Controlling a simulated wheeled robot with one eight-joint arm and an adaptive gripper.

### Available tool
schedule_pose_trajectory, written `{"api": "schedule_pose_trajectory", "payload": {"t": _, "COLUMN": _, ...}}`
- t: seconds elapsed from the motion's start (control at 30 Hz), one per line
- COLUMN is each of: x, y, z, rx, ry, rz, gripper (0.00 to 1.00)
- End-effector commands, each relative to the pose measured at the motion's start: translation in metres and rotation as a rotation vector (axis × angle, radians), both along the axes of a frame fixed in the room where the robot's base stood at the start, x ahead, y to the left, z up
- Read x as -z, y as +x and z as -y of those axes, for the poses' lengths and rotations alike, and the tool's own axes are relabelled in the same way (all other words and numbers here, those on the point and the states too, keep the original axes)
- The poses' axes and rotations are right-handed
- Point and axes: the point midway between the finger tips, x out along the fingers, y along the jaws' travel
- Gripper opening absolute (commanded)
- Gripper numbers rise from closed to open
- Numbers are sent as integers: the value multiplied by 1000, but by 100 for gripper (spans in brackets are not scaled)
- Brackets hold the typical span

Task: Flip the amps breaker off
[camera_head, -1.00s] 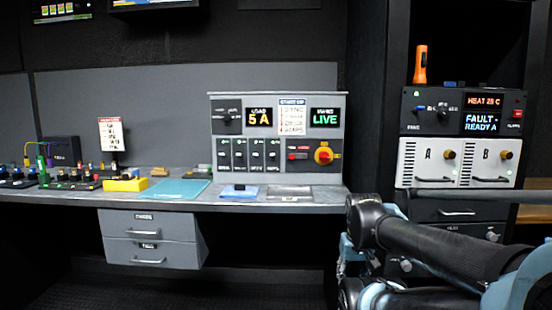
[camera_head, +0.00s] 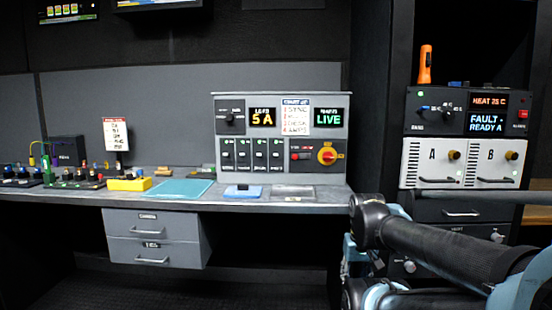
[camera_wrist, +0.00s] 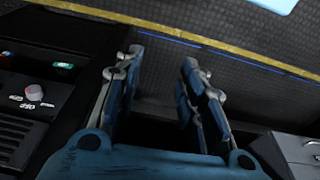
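The grey power panel (camera_head: 226,98) stands on the back of the desk in the head view. Its lower left holds a row of several dark breakers (camera_head: 251,153) with small light toggles. Their labels are too small to read, so I cannot tell which is amps or how each toggle is set. A load display (camera_head: 262,118) reads 5 A, and a green display (camera_head: 330,117) reads LIVE. My gripper (camera_wrist: 160,75) shows in the wrist view with its two blue fingers apart and nothing between them. It points at the floor, away from the panel, and is not visible in the head view.
A blue pad (camera_head: 243,191) and a teal folder (camera_head: 181,189) lie on the desk (camera_head: 300,204). The equipment rack (camera_head: 409,165) stands to the right, behind my arm. Floor left of my arm looks clear.

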Motion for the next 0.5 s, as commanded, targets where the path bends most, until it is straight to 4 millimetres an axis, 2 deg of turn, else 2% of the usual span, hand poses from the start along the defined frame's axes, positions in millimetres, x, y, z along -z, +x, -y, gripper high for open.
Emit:
{"api": "schedule_pose_trajectory", "payload": {"t": 0.03, "x": -4, "y": -5, "z": 0, "rx": 0, "ry": -1, "rz": 10, "gripper": 20}}
{"api": "schedule_pose_trajectory", "payload": {"t": 0.1, "x": -9, "y": -4, "z": 0, "rx": 1, "ry": -5, "rz": 18, "gripper": 4}}
{"api": "schedule_pose_trajectory", "payload": {"t": 0.13, "x": -13, "y": -2, "z": 0, "rx": 2, "ry": -7, "rz": 22, "gripper": 0}}
{"api": "schedule_pose_trajectory", "payload": {"t": 0.27, "x": -35, "y": 21, "z": 2, "rx": 15, "ry": -30, "rz": 52, "gripper": 0}}
{"api": "schedule_pose_trajectory", "payload": {"t": 0.5, "x": -98, "y": 89, "z": -1, "rx": 45, "ry": -84, "rz": 154, "gripper": 0}}
